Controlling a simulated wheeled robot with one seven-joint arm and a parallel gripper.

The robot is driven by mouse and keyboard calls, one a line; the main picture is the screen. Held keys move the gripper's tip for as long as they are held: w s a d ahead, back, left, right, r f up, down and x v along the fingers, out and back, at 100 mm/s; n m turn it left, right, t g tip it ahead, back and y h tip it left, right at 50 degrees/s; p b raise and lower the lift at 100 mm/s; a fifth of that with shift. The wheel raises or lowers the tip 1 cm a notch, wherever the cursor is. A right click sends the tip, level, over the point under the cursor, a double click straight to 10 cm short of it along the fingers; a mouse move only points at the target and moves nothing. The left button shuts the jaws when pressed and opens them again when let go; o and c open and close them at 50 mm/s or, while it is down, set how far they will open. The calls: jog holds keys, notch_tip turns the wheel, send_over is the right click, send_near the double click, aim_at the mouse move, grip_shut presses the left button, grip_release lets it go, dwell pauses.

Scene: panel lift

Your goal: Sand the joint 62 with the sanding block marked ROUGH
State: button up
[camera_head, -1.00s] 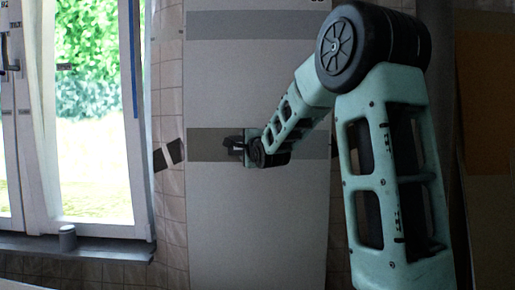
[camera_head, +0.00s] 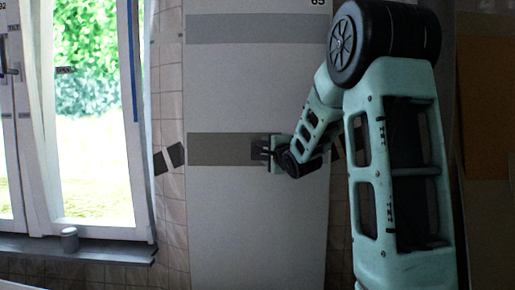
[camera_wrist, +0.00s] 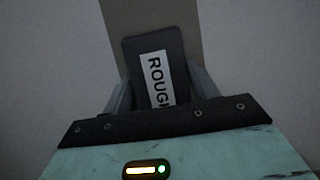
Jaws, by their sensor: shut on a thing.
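The dark grey sanding block with a white label reading ROUGH (camera_wrist: 140,50) sits between my fingers in the wrist view. The label's last letter is partly hidden. My gripper (camera_head: 264,148) is shut on it, in front of the lower, darker grey-brown joint band (camera_head: 215,149) on the tall pale panel (camera_head: 240,85). The band also shows behind the block in the wrist view (camera_wrist: 182,14). The block lies flat toward the band; I cannot tell whether it touches. No number 62 is readable; a cut-off number, seemingly 65, shows at the panel's top.
A lighter grey band (camera_head: 250,28) crosses the panel higher up. Tiled wall (camera_head: 170,210) flanks the panel. An orange-brown board (camera_head: 485,110) stands at right.

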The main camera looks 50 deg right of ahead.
jog(key=s+d+p, duration=0.3)
jog(key=shift+s+d+r, duration=0.15)
jog(key=shift+s, duration=0.1)
jog(key=shift+s+d+p, duration=4.9)
jog(key=shift+s+d, duration=1.25)
jog(key=shift+s, duration=1.2)
send_near(231, 149)
jog(key=shift+x, duration=3.1)
jog(key=w+a, duration=1.1)
jog(key=w, duration=0.2)
jog(key=shift+w, duration=0.25)
